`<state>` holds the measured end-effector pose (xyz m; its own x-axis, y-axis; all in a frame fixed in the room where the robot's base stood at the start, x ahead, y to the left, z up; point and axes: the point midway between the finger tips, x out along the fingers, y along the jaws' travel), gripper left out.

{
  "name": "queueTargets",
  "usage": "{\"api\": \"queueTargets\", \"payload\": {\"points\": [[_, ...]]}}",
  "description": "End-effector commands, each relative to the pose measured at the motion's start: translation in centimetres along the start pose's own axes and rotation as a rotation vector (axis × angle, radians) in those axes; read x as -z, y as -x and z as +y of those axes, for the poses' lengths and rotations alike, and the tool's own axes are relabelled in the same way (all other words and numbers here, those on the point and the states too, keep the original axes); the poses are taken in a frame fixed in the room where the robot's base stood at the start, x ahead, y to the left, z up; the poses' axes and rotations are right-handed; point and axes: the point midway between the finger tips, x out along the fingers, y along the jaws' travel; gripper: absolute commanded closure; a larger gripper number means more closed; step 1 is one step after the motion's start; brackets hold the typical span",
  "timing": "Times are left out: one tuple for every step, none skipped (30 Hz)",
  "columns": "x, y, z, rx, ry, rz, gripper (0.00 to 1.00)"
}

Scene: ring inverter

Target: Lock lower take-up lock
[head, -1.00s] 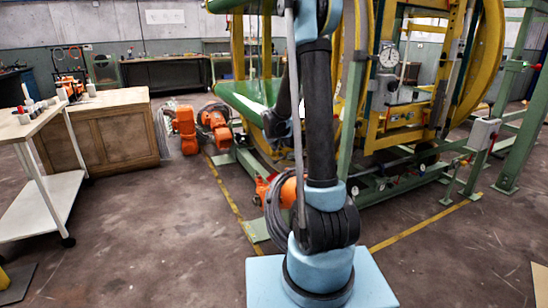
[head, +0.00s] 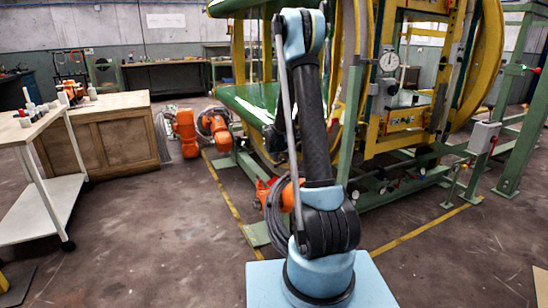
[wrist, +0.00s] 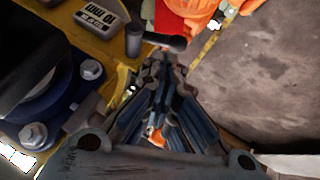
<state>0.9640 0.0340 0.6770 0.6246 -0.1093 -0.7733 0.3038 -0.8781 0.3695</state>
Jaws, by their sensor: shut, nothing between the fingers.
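In the wrist view, a dark lever (wrist: 165,43) with a round post at its left end sits at the edge of a yellow plate. It may be the lower take-up lock; I cannot tell its locked state. My gripper (wrist: 165,68) is shut and empty, its fingertips just below the lever's right end in the picture. I cannot tell whether they touch it. In the head view the machine's green and yellow frame (head: 354,130) stands behind my arm. The lock is not distinguishable there, and the gripper is not clearly visible.
In the wrist view, a yellow plate (wrist: 58,14) carries a "10 mm" label block (wrist: 102,17) and a dark blue bolted part (wrist: 45,115). An orange object (wrist: 190,18) lies beyond. A wooden cabinet (head: 115,140) and white cart (head: 45,207) stand left; floor between is clear.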

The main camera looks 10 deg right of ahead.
Motion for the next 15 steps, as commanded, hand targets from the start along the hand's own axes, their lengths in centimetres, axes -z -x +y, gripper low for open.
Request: {"api": "queueTargets", "payload": {"points": [[0.0,-0.5,0.0,0.0,0.0,0.0,1.0],[0.0,-0.7,0.0,0.0,0.0,0.0,1.0],[0.0,-0.9,0.0,0.0,0.0,0.0,1.0],[0.0,-1.1,0.0,0.0,0.0,0.0,1.0],[0.0,-1.2,0.0,0.0,0.0,0.0,1.0],[0.0,-1.4,0.0,0.0,0.0,0.0,1.0],[0.0,-1.5,0.0,0.0,0.0,0.0,1.0],[0.0,-1.6,0.0,0.0,0.0,0.0,1.0],[0.0,-1.6,0.0,0.0,0.0,0.0,1.0],[0.0,-1.6,0.0,0.0,-0.001,0.0,1.0],[0.0,-1.7,0.0,0.0,0.0,0.0,1.0],[0.0,-1.7,0.0,0.0,0.0,0.0,1.0],[0.0,-1.7,0.0,0.0,0.0,0.0,1.0],[0.0,-1.7,0.0,0.0,-0.001,0.0,1.0],[0.0,-1.6,0.0,0.0,-0.001,0.0,1.0]]}}
